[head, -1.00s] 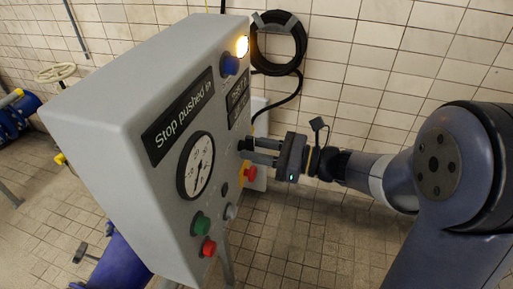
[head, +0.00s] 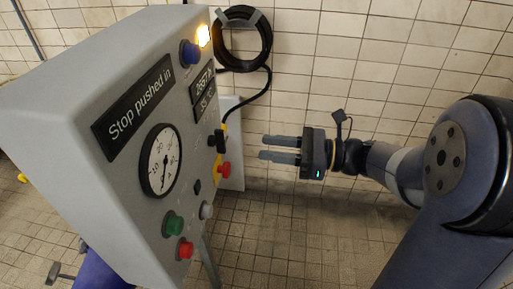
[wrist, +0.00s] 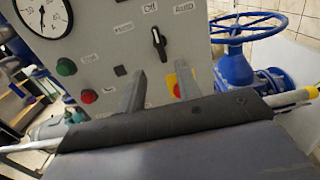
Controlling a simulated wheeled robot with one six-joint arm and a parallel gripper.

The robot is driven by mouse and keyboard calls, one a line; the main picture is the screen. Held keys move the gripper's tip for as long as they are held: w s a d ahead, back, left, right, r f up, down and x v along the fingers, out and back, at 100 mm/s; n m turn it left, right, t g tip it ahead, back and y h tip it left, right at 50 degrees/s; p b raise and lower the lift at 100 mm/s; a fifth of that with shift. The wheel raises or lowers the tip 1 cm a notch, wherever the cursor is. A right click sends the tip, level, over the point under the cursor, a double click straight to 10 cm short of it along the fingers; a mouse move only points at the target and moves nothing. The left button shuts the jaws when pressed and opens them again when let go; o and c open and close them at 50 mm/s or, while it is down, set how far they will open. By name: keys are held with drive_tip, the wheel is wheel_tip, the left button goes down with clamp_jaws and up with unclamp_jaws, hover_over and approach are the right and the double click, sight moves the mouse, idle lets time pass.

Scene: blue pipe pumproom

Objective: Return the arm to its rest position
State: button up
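My gripper (head: 265,148) is at the middle of the head view, to the right of the grey control panel (head: 110,60). Its two fingers are apart with nothing between them, and a gap separates the fingertips from the panel. In the wrist view my gripper (wrist: 155,82) points at the panel face, fingers apart. A black selector switch (wrist: 158,42) stands between the labels "Off" and "Auto"; it also shows in the head view (head: 217,140). A red stop button (head: 223,169) on a yellow plate sits below it.
The panel has a gauge (head: 161,160), a green button (head: 173,223), a red button (head: 185,249) and a lit lamp (head: 203,36). A coiled black hose (head: 243,38) hangs on the tiled wall. A blue valve wheel (wrist: 248,28) stands right of the panel. Floor below my gripper looks clear.

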drive_tip(key=shift+d, duration=0.4)
drive_tip(key=a+p, duration=0.2)
drive_tip(key=a, duration=0.8)
drive_tip(key=shift+w+a+p, duration=0.3)
drive_tip(key=shift+w+a, duration=0.1)
